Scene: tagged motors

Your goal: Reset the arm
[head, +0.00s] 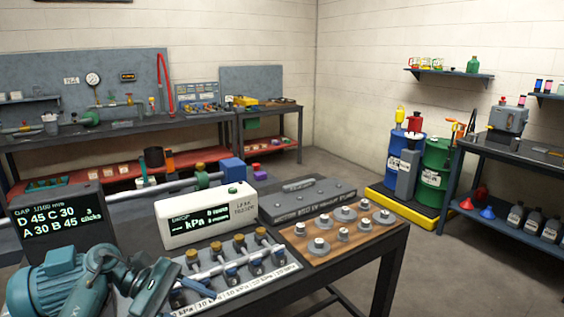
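Neither of my grippers can be made out in the head view, and no arm of mine is clearly seen. A teal finned motor (47,281) lies at the lower left, cut by the bottom edge. Teal-grey machine parts (150,288) stand beside it to the right; I cannot tell exactly what they are. Behind them is a dark display box (62,226) with lines of letters and numbers. A white leak tester (207,216) stands on the bench, right of the display.
The near bench (395,245) holds a valve manifold (230,262), a wooden board with several metal fittings (340,232) and a dark grey case (306,199). Blue (404,150) and green (434,168) drums stand on a yellow-edged pallet. The floor between bench and drums is clear.

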